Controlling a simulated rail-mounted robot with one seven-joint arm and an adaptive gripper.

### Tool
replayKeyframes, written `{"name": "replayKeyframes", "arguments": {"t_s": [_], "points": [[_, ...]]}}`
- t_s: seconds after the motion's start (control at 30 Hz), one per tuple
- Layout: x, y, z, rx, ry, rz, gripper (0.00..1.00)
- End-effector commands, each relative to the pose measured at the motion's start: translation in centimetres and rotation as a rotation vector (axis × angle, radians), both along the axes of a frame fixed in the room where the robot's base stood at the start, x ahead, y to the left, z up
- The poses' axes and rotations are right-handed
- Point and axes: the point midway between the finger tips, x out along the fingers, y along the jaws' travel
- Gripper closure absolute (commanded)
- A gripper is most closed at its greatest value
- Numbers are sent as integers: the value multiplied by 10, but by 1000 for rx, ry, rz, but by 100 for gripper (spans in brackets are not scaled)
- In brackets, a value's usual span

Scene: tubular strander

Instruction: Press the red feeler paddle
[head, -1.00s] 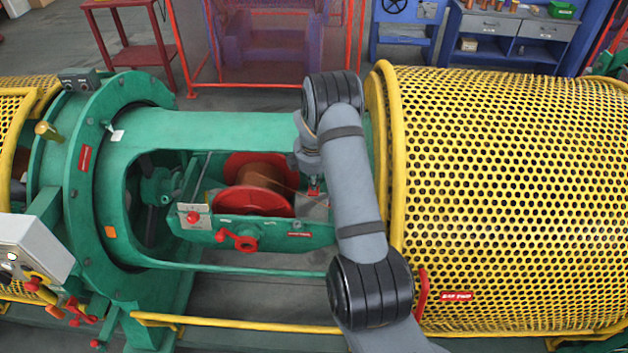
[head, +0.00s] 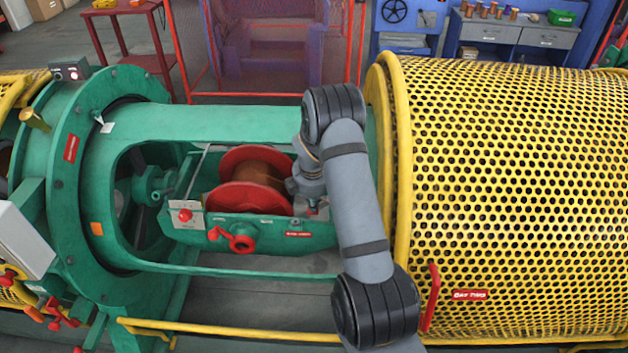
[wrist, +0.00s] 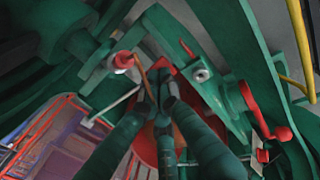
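The fingertips are near the strip and just right of the red part; contact cannot be told. In the head view my gripper is largely hidden behind my arm.
A red reel (head: 247,182) wound with copper lies in the cradle, left of my wrist. A red handle (head: 237,240) sticks out of the cradle's near side. The green frame (head: 215,122) surrounds the opening. A yellow perforated guard (head: 505,190) stands close on the right.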

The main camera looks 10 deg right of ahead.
Motion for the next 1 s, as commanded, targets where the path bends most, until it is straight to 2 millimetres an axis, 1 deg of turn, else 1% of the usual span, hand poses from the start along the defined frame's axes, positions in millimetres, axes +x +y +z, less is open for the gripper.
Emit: {"name": "replayKeyframes", "arguments": {"t_s": [0.03,0.1,0.27,0.37,0.47,0.57,0.6,0.67,0.9,1.0], "points": [[-9,0,-9,1,25,-4,100],[-10,0,-10,1,28,-5,100],[-11,0,-9,2,30,-6,100],[-12,1,-4,1,27,-6,100],[-17,2,10,1,21,-5,100],[-23,4,30,1,8,-2,100],[-27,5,39,1,4,-2,100],[-32,8,48,1,-2,-1,100],[-56,15,93,1,-6,-1,100],[-64,17,107,1,-5,0,100]]}}
